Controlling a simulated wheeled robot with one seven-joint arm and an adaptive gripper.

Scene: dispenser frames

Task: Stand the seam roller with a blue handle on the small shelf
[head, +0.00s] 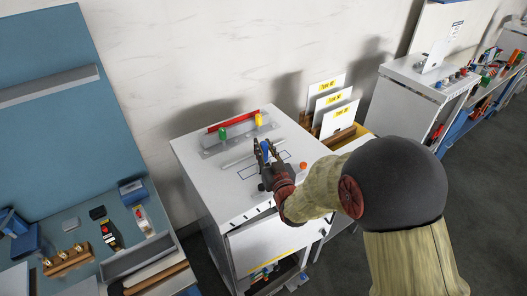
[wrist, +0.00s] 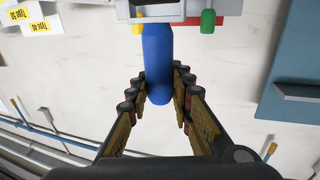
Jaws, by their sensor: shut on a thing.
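My gripper (head: 264,160) is above the white cabinet top (head: 203,178), shut on the blue handle of the seam roller (head: 264,148). In the wrist view the blue handle (wrist: 158,60) lies between the fingers of my gripper (wrist: 157,80), its rounded end towards me. The roller's head cannot be made out. A low grey ledge (head: 212,150) with a green and a yellow piece stands at the back of the cabinet top; it may be the small shelf. A grey ledge also shows in the wrist view (wrist: 190,20), past the handle's far end.
A red bar (head: 232,121) lies behind the grey ledge. An orange-red knob (head: 303,166) is on the cabinet top at right. White cards with yellow labels (head: 331,100) stand to the right. A blue-backed bench (head: 50,225) with tools is at left.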

